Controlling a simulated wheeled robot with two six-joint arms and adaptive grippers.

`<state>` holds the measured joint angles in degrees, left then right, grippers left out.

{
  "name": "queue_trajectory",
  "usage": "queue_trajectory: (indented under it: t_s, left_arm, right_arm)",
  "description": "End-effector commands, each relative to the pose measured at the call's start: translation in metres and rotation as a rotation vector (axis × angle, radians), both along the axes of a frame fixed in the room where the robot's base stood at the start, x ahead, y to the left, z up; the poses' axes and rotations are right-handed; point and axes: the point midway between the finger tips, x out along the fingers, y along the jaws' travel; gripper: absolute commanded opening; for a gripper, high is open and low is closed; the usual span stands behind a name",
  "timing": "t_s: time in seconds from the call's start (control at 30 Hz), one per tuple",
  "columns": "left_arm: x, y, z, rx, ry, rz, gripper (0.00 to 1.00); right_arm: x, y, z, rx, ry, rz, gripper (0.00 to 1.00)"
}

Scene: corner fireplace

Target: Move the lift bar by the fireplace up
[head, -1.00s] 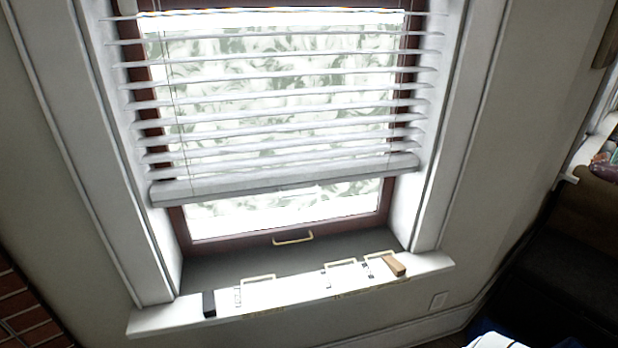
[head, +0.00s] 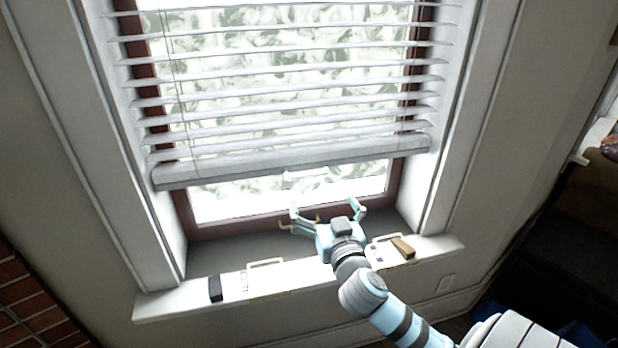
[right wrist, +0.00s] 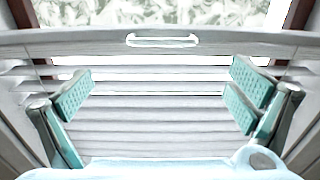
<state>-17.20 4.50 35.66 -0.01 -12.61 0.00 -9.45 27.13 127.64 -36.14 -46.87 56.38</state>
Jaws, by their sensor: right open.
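The lift bar seems to be the pale bottom rail of the white slatted blind (head: 225,172), hanging partway down over the window. A small white handle (head: 305,175) is on the rail; it shows clearly in the right wrist view (right wrist: 162,40), centred beyond the fingers. My right gripper (head: 328,208) is open and empty, in front of the window's lower frame, below the rail in the head view. Its two teal-padded fingers are spread wide in the right wrist view (right wrist: 163,92), with nothing between them at close range. My left gripper is not in view.
The white windowsill (head: 170,303) carries a small black block (head: 215,289), a brown block (head: 403,248) and pale handles (head: 266,263). My right arm hides part of the sill and the window's brass handle. Brick (head: 25,310) is at lower left; dark furniture is at right.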

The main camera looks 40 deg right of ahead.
Motion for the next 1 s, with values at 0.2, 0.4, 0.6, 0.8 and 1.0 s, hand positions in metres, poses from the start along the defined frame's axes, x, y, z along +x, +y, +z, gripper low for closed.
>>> queue_trajectory:
  t_s: [0.2,0.4,0.6,0.8,1.0]
  left_arm:
    - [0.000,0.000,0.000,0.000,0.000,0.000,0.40]
    - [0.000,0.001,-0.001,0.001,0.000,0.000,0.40]
    - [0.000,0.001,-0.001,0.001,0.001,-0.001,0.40]
    - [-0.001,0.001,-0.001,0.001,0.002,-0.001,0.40]
    - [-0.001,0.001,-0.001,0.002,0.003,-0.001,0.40]
  right_arm:
    - [0.061,-0.026,0.001,0.002,-0.001,0.000,1.00]
    - [0.097,-0.042,0.000,-0.001,0.001,0.002,1.00]
    - [0.107,-0.046,-0.001,0.001,0.003,0.004,1.00]
    - [0.107,-0.045,-0.001,0.001,0.003,0.004,0.97]
    - [0.106,-0.045,-0.001,0.000,0.003,0.004,0.65]
